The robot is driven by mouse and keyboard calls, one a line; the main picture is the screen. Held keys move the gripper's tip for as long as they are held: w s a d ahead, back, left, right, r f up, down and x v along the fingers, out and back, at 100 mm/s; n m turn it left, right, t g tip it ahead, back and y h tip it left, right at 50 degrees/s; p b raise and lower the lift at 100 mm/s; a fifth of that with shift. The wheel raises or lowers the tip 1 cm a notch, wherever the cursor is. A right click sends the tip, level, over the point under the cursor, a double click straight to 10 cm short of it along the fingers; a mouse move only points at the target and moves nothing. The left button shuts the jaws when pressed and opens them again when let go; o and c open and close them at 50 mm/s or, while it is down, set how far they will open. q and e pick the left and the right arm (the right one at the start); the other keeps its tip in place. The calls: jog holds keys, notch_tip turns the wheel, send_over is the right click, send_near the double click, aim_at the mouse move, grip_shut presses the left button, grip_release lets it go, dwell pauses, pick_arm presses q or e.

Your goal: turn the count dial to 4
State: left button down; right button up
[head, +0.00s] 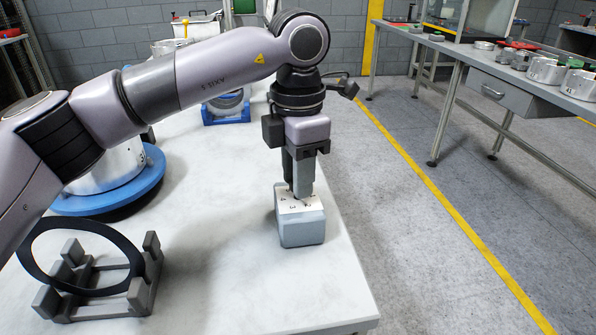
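The count dial's box (301,231) is a small grey block near the right edge of the white table. Its white top face (313,204) bears small dark digits, too small to read surely. My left gripper (299,192) points straight down over this face, with its fingertips at or just above the middle of it. The fingers overlap in this view and hide the dial's knob and pointer. I cannot tell whether they grip the knob or where the dial points. My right gripper is not in view.
A dark ring (40,279) leans in a grey cradle (144,292) at the front left. A blue round base (147,186) carries a metal drum behind my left arm. A blue stand (227,118) is further back.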

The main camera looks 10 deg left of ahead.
pick_arm(q)
jog(key=shift+m, duration=0.4)
jog(key=shift+r+m, duration=0.1)
jog(key=shift+m, duration=0.6)
jog(key=m+p, duration=0.1)
jog(key=m, duration=0.8)
jog(key=shift+m+p, duration=0.4)
jog(key=m, duration=1.1)
jog(key=shift+m+p, duration=0.4)
jog(key=c, duration=0.8)
grip_release()
jog(key=shift+c, duration=0.2)
